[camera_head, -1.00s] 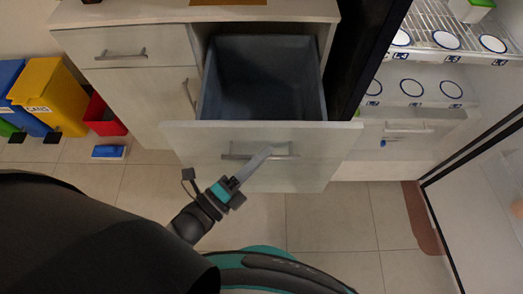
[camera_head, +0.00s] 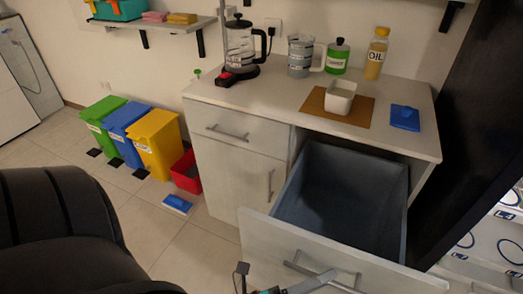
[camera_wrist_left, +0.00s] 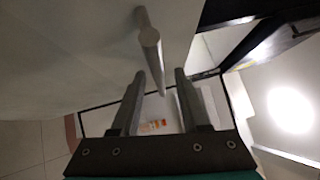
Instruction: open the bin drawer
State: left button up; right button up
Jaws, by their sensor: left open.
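The bin drawer (camera_head: 350,270) is pulled well out of the counter cabinet. Its grey bin (camera_head: 335,205) shows from above and looks empty. The drawer's bar handle (camera_head: 320,272) is on its front face. My left gripper (camera_head: 312,282) is at this handle, at the bottom edge of the head view. In the left wrist view the handle bar (camera_wrist_left: 151,45) runs in the gap between the two open fingers, and I cannot tell whether they touch it. My right gripper is not in view.
On the counter are a coffee press (camera_head: 240,50), a measuring jug (camera_head: 300,57), a green canister (camera_head: 338,57), an oil bottle (camera_head: 376,55) and a white bowl (camera_head: 340,97). Green, blue and yellow bins (camera_head: 155,145) and a red box (camera_head: 187,172) stand on the floor at left.

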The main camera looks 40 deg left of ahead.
pick_arm(q)
jog(key=v, duration=1.4)
jog(key=shift+s, duration=0.25)
jog(key=shift+a+f, duration=0.1)
jog(key=w+a+f+n+g+y, duration=0.1)
jog(key=a+f+n+g+y, duration=0.2)
jog(key=f+n, duration=0.6)
jog(key=w+a+f+n+g+y, duration=0.1)
jog(key=f+n+g+y, duration=0.3)
jog(key=f, duration=0.8)
jog(key=s+a+f+n+g+y, duration=0.2)
jog(key=s+f+n+g, duration=0.6)
jog(key=f, duration=0.5)
jog(key=shift+s+a+f+n+y, duration=0.25)
jog(key=shift+s+n+y, duration=0.35)
jog(key=shift+s+n, duration=0.5)
